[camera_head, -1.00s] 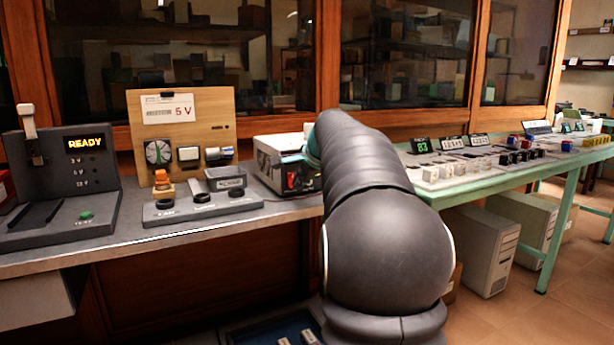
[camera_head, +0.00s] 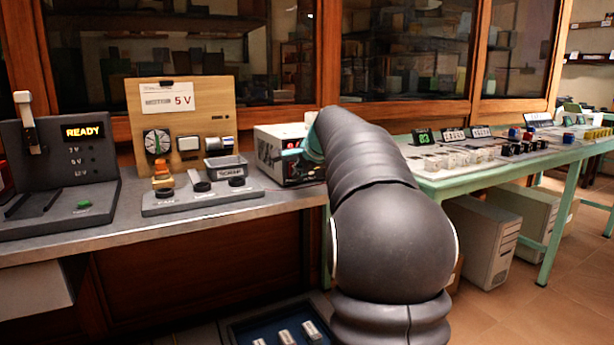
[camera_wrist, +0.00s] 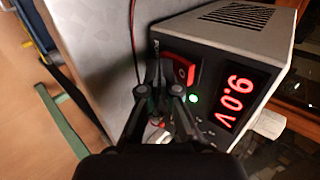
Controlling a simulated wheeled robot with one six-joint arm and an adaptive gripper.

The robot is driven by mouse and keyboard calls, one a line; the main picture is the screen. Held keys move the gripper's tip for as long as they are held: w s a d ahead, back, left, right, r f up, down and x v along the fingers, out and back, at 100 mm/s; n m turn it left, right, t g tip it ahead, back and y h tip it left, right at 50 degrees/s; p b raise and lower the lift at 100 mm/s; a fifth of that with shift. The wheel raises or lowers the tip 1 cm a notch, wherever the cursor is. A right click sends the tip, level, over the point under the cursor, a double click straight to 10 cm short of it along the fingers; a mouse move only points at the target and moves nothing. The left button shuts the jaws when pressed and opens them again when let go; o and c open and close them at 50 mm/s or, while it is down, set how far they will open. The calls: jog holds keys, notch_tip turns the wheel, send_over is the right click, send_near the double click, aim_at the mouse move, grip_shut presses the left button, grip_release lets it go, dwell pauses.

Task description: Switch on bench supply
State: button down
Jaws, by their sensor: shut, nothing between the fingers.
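The bench supply (camera_head: 268,150) is a light grey box with a dark front on the grey bench, partly hidden by my arm. In the wrist view the supply (camera_wrist: 225,32) shows a lit red display (camera_wrist: 233,98) reading 9.0V, a lit green lamp (camera_wrist: 194,98) and a red rocker switch (camera_wrist: 180,71). My gripper (camera_wrist: 160,62) is shut and empty, its fingertips just beside the switch at the front panel. I cannot tell whether they touch it. In the head view the fingertips are hard to make out at the supply's front.
A wooden panel marked 5 V (camera_head: 215,100) and a grey tray (camera_head: 225,166) stand left of the supply. A black READY unit (camera_head: 100,155) is further left. A green table (camera_head: 470,183) with small parts is at right. Thin leads (camera_wrist: 134,40) run near my fingers.

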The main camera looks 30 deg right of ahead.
jog(key=shift+a+r, duration=0.1)
jog(key=shift+a, duration=0.1)
jog(key=shift+r+p, duration=0.85)
jog(key=shift+p, duration=0.05)
jog(key=s, duration=0.1)
jog(key=s+r, duration=0.1)
jog(key=s, duration=0.1)
jog(key=shift+s+r, duration=0.25)
jog(key=shift+s, duration=0.1)
jog(key=v, duration=0.9)
jog(key=shift+s+r+p, duration=0.15)
jog(key=shift+r+p, duration=0.15)
jog(key=shift+r, duration=0.15)
jog(key=shift+a, duration=0.15)
